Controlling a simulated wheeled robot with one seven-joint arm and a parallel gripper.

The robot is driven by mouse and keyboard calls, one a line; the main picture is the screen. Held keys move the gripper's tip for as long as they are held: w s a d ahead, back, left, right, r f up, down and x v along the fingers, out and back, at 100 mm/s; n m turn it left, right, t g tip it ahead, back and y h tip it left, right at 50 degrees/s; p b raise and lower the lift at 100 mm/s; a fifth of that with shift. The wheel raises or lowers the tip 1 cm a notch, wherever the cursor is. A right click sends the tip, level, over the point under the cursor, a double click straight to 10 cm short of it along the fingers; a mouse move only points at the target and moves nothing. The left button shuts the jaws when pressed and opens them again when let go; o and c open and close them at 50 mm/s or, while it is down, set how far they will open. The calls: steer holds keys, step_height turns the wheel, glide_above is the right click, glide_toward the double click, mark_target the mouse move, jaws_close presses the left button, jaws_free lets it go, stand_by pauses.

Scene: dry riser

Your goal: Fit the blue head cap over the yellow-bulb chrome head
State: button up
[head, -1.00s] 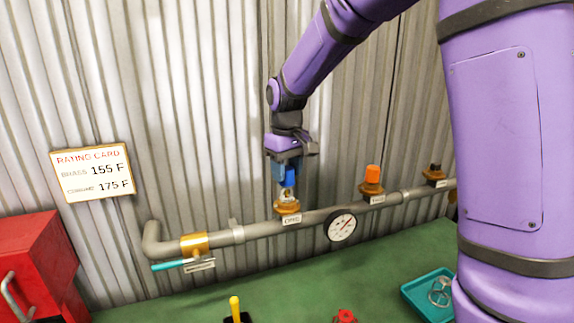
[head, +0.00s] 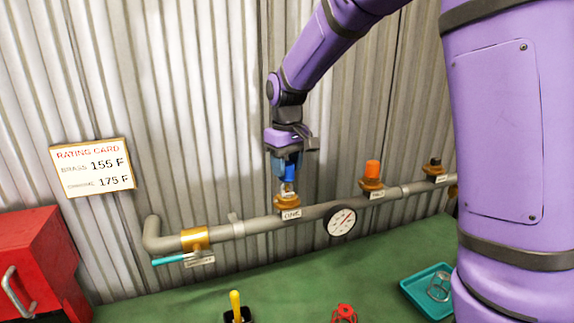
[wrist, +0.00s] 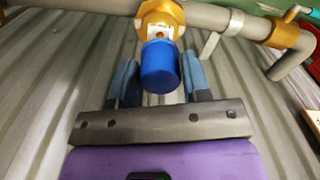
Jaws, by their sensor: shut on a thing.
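The blue head cap (head: 290,172) is held in my gripper (wrist: 160,84), whose fingers are shut on its two sides. The cap also shows in the wrist view (wrist: 160,67), between the blue-grey fingertips. The chrome head (head: 287,188) stands on a brass fitting (head: 287,203) on the grey pipe, directly under the cap. In the wrist view the cap's far end lines up with the pale head (wrist: 160,33) and hides part of it. I cannot tell whether the cap touches it or sits over it. The yellow bulb cannot be made out.
An orange-capped head (head: 372,169) and a dark-topped head (head: 434,163) stand further right on the pipe (head: 262,227). A gauge (head: 341,222) hangs from it. A teal tray (head: 412,284), a red cage-like part (head: 344,314) and a red box (head: 38,260) are lower down.

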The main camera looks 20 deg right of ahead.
mark_target(287, 178)
steer(key=shift+f, duration=1.9)
steer(key=o, duration=1)
steer(key=shift+c, duration=0.2)
step_height(287, 178, up, 11)
steer(key=shift+f, duration=0.1)
